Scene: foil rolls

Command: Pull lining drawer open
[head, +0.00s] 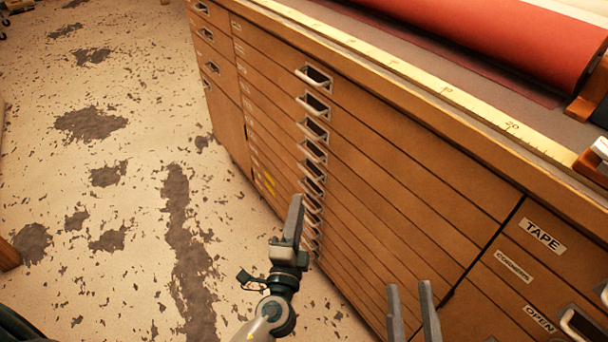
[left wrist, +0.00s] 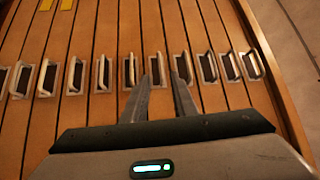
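A wooden cabinet holds a tall stack of shallow drawers (head: 400,190) with metal cup handles in a column. All of these drawers look shut. I cannot read which label names the lining drawer; two yellow labels (head: 268,183) mark lower drawers. My left gripper (head: 297,205) is in front of the lower handles. In the left wrist view its two fingers (left wrist: 166,55) stand apart with nothing held, their tips over the handle row near a middle handle (left wrist: 157,68). I cannot tell whether they touch it. My right gripper (head: 409,288) is open and empty, low before the cabinet.
The patchy floor (head: 100,260) on the left is clear.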

